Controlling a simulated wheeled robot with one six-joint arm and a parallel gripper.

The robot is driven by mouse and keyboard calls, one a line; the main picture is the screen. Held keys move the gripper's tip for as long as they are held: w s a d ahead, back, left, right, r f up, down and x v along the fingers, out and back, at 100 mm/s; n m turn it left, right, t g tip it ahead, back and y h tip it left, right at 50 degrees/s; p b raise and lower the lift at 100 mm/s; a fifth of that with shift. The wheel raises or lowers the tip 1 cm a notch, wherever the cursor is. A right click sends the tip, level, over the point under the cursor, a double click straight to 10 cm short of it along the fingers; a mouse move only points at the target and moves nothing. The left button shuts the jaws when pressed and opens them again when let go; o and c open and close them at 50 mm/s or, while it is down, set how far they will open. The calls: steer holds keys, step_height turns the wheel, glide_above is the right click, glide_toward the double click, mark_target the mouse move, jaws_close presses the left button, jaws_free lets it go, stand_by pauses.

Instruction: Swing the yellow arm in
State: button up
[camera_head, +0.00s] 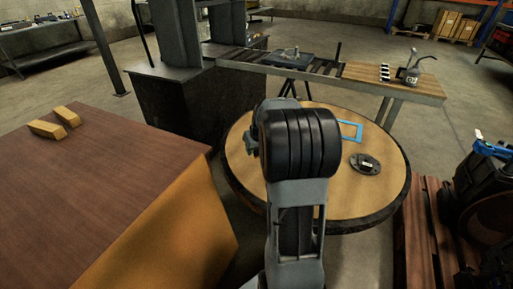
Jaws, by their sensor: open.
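No yellow arm can be made out for certain in the head view. The yellow things I see are two small yellow blocks (57,122) on a brown-topped bench and the bench's orange-yellow side (175,240). My own grey and black arm rises in the middle of the picture, over a round wooden table (375,205). A small grey part of my gripper (250,142) shows at the left of the black wrist. It is open, and the rest is hidden behind the wrist. I see nothing held in it.
The round table bears a blue frame (350,131) and a dark flanged disc (365,163). Behind it runs a roller bench (325,70) beside a dark machine (180,100). An engine-like dark unit (490,185) stands at right on reddish planks (425,235).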

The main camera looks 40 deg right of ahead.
jaws_close()
stand_by(0.4)
